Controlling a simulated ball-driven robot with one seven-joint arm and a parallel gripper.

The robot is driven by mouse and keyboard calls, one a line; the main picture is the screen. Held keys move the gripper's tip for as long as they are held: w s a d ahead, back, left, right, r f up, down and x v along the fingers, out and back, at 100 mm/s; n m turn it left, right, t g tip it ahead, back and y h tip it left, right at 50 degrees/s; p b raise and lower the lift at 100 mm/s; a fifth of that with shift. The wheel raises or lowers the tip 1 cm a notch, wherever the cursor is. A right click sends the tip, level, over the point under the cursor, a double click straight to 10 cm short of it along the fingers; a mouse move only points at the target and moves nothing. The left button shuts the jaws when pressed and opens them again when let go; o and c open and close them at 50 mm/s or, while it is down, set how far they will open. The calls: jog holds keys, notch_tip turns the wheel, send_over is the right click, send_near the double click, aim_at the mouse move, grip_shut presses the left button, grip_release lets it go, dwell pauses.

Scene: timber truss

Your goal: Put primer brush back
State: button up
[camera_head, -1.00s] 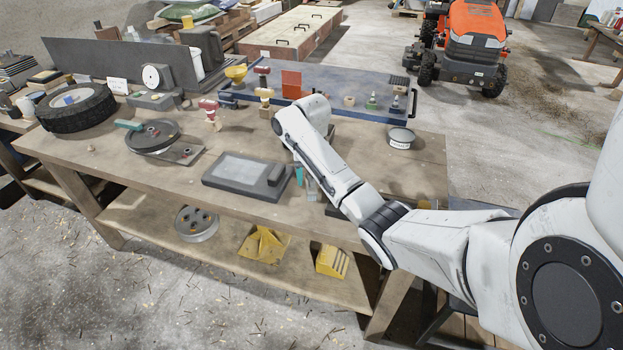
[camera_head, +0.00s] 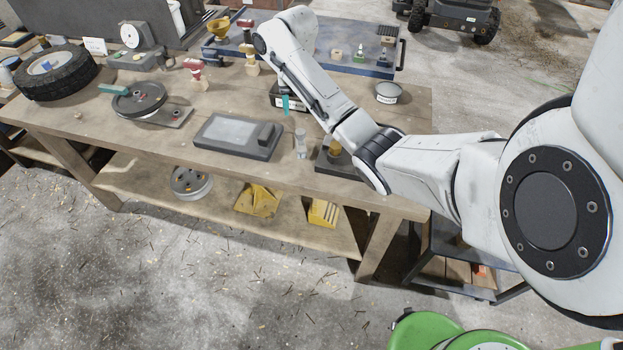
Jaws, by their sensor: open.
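My gripper (camera_head: 286,103) is mostly hidden behind my forearm. A dark block with a pale mark and a teal strip below it show at the forearm's left edge and look like parts of it; nothing is clearly held. It is over the middle of the bench, behind the grey pad. No primer brush can be made out for certain. A small pale grey item (camera_head: 301,145) stands or lies to the right of the pad, too small to identify. A round labelled tin (camera_head: 389,93) sits near the bench's right end.
The wooden bench (camera_head: 205,122) holds a dark grey pad (camera_head: 238,136), a round turntable (camera_head: 138,100), a tire (camera_head: 55,73) and red-topped items (camera_head: 194,70). A blue tray (camera_head: 375,68) lies along the back. Bench top between tin and right front corner is fairly clear.

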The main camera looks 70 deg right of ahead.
jog(key=w+a+f+m+t+y, duration=0.1)
jog(key=a+f+m, duration=0.4)
jog(key=a, duration=0.8)
jog(key=w+a+f+m+t+y, duration=0.15)
jog(key=a+f+m, duration=0.3)
jog(key=a, duration=0.85)
jog(key=s+a+f+m+g+h, duration=0.1)
jog(key=s+a+f+m, duration=0.3)
jog(key=s+a+m, duration=0.35)
jog(key=s+a+m+h, duration=0.1)
jog(key=s+m, duration=0.6)
jog(key=s, duration=0.5)
jog(key=shift+s+a+r+h, duration=0.3)
jog(key=shift+a+r+h, duration=0.05)
jog(key=shift+r, duration=0.1)
